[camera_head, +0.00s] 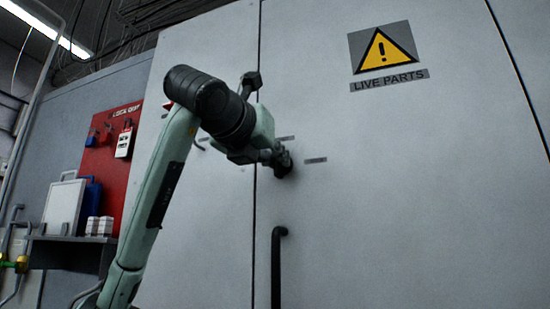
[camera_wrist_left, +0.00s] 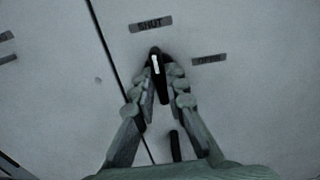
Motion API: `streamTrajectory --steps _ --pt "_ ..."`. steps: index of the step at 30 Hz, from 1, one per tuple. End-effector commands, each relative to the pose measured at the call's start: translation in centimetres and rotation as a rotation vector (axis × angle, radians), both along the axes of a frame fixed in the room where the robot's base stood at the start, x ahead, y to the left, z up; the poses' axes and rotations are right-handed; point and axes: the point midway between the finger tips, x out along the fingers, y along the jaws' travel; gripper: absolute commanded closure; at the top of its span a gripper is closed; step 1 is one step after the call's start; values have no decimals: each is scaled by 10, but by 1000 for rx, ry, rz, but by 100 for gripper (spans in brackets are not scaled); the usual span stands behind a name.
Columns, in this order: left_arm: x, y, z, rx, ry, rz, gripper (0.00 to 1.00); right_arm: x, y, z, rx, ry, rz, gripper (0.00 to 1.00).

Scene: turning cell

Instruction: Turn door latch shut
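The door latch (camera_wrist_left: 156,64) is a black turning handle with a white mark on its upper end. In the left wrist view it stands nearly upright, and the mark points up towards the SHUT label (camera_wrist_left: 150,24). The OPEN label (camera_wrist_left: 208,59) is to its right. My left gripper (camera_wrist_left: 157,82) has its fingers on both sides of the latch and looks closed on it. In the head view my left gripper (camera_head: 277,160) is at the cabinet door (camera_head: 400,200), just right of the door seam, and mostly hides the latch. My right gripper is not in view.
A black door handle (camera_head: 277,265) is below my left gripper. A LIVE PARTS warning sign (camera_head: 383,50) is at the upper right. A red lockout board (camera_head: 112,150) and a shelf (camera_head: 70,240) with several items are at the left. The door face at right is clear.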

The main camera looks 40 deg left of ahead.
Motion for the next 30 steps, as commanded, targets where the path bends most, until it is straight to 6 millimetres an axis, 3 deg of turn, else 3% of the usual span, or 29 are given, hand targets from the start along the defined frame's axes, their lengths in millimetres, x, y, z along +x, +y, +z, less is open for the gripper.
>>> streamTrajectory --steps 4,16,30 --pt "0 0 0 1 0 0 68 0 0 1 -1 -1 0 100" --pt "-9 -2 1 2 -3 -1 68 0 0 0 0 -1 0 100" --pt "-97 -22 2 5 -7 3 68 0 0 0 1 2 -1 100"
